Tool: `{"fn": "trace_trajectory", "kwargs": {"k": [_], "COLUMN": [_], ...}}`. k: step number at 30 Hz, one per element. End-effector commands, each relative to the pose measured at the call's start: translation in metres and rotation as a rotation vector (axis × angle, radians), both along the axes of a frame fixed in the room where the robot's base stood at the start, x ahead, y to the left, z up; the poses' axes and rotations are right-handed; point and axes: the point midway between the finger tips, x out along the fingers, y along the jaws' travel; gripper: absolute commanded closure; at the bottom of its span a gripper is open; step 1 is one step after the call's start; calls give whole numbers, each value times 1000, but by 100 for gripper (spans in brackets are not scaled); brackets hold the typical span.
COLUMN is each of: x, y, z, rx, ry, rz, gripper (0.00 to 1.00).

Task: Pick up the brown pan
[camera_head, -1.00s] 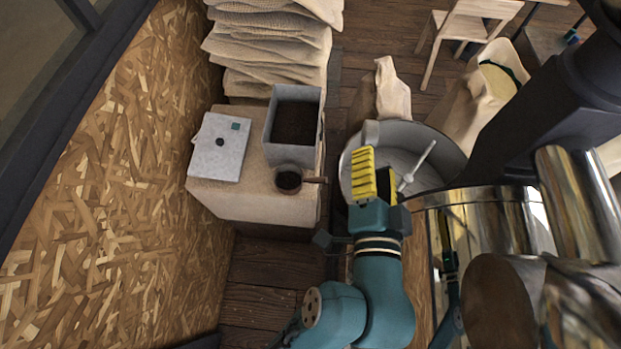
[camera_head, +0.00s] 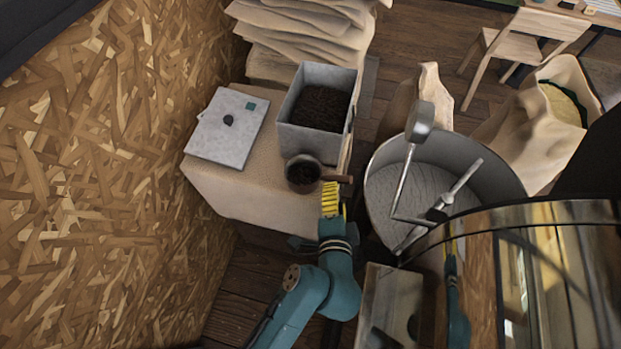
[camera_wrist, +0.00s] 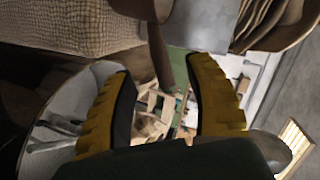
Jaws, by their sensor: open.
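The brown pan (camera_head: 303,174) is small and round, with dark contents. It sits upright near the right edge of a burlap-covered block, its short brown handle pointing right. My gripper (camera_head: 332,200) has yellow ribbed fingers and is just below the handle in the head view; whether they touch is unclear there. In the wrist view my gripper (camera_wrist: 163,92) is open, with nothing clearly held between its fingers. A brown rounded shape at the top of that view may be the pan, but I cannot tell for sure.
A grey metal bin (camera_head: 300,140) of dark beans stands behind the pan. A pale flat device (camera_head: 228,125) lies left on the burlap-covered block (camera_head: 265,200). A round metal cooling drum (camera_head: 385,165) with stirring arms is close to my gripper's right.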

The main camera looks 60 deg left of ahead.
Motion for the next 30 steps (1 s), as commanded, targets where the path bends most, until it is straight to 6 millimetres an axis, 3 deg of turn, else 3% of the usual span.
{"fn": "trace_trajectory", "kwargs": {"k": [13, 21, 23, 30], "x": [37, 40, 40, 40], "y": [48, 51, 51, 51], "z": [-20, -21, -21, -21], "rx": [0, -1, -1, -1], "ry": [-1, 0, 0, 0], "rz": [1, -1, -1, -1], "gripper": [46, 46, 55, 100]}}
